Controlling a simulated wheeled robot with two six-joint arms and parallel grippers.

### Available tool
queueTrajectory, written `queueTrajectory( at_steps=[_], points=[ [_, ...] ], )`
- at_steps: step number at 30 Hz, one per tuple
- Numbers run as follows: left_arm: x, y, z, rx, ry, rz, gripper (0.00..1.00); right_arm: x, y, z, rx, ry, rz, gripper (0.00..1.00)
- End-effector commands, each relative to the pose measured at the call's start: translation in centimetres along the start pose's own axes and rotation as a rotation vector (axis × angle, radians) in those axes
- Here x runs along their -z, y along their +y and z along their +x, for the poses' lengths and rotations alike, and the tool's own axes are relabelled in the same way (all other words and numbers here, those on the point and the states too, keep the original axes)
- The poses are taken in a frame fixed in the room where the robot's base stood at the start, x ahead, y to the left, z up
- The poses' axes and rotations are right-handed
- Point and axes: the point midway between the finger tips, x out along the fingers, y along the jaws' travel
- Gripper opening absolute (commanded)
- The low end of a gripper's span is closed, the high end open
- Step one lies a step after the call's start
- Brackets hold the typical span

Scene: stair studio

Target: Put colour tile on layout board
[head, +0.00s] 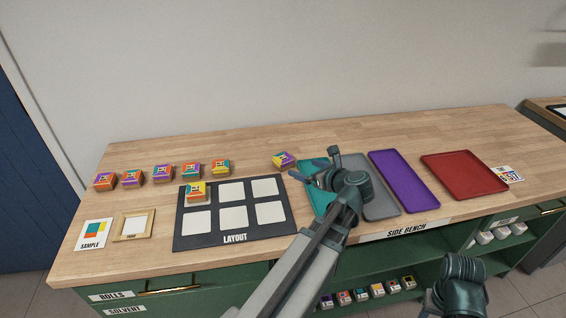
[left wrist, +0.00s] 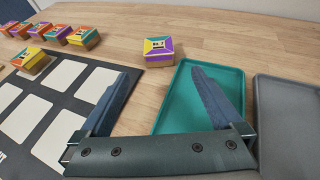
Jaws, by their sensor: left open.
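The layout board (head: 235,238) is black with two rows of white squares. A multicoloured tile (head: 196,192) sits on its back-left square; the other squares are bare. A loose colour tile (head: 284,160) lies on the bench behind the board's right end. My left gripper (head: 315,168) is open and empty above the teal tray, right of the board. In the left wrist view, the loose tile (left wrist: 158,52) stands ahead of the open fingers (left wrist: 168,70), apart from them. Several more tiles (head: 163,173) stand in a row at the back left. My right gripper does not show; part of my right arm is at lower right.
Teal (left wrist: 177,108), grey (head: 380,205), purple (head: 403,180) and red (head: 463,172) trays lie to the right. A sample card (head: 93,234) and a small wooden frame (head: 134,225) lie left of the board.

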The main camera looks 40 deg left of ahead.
Motion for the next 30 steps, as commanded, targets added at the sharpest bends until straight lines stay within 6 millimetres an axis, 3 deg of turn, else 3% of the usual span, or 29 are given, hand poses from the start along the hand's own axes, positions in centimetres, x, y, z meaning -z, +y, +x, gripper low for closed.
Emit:
queueTrajectory(
  at_steps=[12, 25, 30],
  points=[
    [0.1, -0.1, 7.2, -0.001, -0.002, -0.002, 1.0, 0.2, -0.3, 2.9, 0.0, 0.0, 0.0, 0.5],
    [-0.1, 0.0, 8.8, 0.001, -0.002, -0.001, 1.0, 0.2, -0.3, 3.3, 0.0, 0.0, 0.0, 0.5],
    [-0.3, 0.1, 10.7, -0.001, -0.002, -0.003, 1.0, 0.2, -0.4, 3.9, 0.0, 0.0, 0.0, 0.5]
  ],
)
